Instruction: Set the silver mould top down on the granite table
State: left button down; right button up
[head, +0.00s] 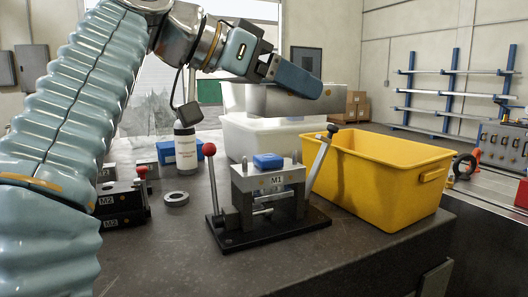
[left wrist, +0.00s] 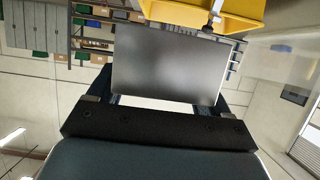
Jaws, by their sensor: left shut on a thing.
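The silver mould top (head: 262,99) is a flat grey metal block. My left gripper (head: 298,80) is shut on it and holds it in the air above the granite table (head: 170,262), in front of the stacked white tubs. In the left wrist view the mould top (left wrist: 168,62) shows as a grey plate between the fingers of my left gripper (left wrist: 165,104). The M1 mould base (head: 275,183) stands on the table below, with a blue block (head: 268,161) on top. My right gripper is not in view.
A yellow bin (head: 388,185) stands right of the M1 base, with white tubs (head: 250,140) behind. The M2 base (head: 122,203), a metal ring (head: 176,199) and a white bottle (head: 185,150) stand at the left. The table's front is clear.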

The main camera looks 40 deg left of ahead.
pick_arm(q)
jog(key=w+a+f, duration=0.2)
jog(key=w+a, duration=0.1)
jog(key=a, duration=0.1)
jog(key=b, duration=0.1)
send_over(262, 157)
jog(key=d, duration=0.1)
jog(key=f, duration=0.3)
jog(key=s+f, duration=0.1)
jog(key=f, duration=0.1)
jog(key=shift+w+a+f, duration=0.15)
jog(key=shift+w+f, duration=0.05)
jog(key=shift+f, duration=0.1)
jog(key=f, duration=0.1)
jog(key=f+b, duration=0.1)
jog(key=shift+a+f, duration=0.3)
jog(key=shift+a, duration=0.05)
jog(key=shift+f, duration=0.35)
grip_release()
jog(key=shift+w+d, duration=0.15)
jog(key=shift+f, duration=0.1)
